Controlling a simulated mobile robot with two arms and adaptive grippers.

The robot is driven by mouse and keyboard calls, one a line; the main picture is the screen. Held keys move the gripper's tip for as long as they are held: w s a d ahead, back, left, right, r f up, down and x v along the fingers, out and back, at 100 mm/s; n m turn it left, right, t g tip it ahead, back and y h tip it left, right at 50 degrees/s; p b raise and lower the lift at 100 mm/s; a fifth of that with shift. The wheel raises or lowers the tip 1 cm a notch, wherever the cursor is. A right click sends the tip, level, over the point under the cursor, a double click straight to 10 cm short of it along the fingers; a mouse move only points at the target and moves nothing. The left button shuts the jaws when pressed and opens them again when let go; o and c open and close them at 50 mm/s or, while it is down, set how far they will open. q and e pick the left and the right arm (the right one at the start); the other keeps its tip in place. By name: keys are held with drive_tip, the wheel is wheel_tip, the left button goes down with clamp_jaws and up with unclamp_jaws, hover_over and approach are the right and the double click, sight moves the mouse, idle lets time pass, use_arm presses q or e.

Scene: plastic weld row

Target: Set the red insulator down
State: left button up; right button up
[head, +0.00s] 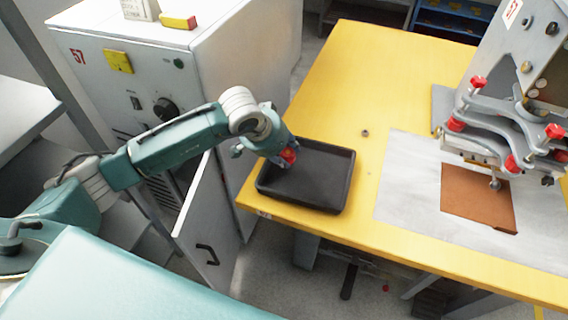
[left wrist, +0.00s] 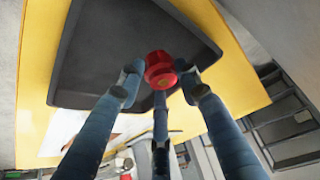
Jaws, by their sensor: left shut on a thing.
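In the head view the red insulator (head: 289,155) shows at the tip of my left gripper (head: 286,157), over the left part of a black tray (head: 325,191). The tray also fills the upper part of the left wrist view (left wrist: 110,50). I cannot tell whether the insulator touches the tray floor. My right gripper is not in view.
The tray stands at the left front corner of a yellow table (head: 345,95). A welding press (head: 510,110) with red knobs stands at the right over a brown plate (head: 478,197). A grey cabinet (head: 235,75) stands left of the table. The tray's right part is empty.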

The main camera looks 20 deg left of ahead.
use_arm(q)
wheel_tip(320, 180, down, 4)
drive_tip(key=shift+d+b, duration=0.1)
drive_tip(key=shift+b, duration=0.75)
drive_tip(key=shift+w, duration=0.1)
drive_tip(key=o, duration=1.2)
drive_tip(key=shift+f, duration=0.1)
drive_tip(key=shift+c, duration=0.2)
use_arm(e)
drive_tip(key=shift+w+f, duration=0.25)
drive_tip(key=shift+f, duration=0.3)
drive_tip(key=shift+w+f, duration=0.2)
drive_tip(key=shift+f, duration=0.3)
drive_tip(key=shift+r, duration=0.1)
use_arm(q)
drive_tip(key=shift+r+p, duration=0.3)
drive_tip(key=shift+r, duration=0.1)
drive_tip(key=p+v, duration=0.5)
drive_tip(key=v, duration=0.6)
drive_tip(key=shift+s+r, duration=0.2)
drive_tip(key=shift+s, duration=0.15)
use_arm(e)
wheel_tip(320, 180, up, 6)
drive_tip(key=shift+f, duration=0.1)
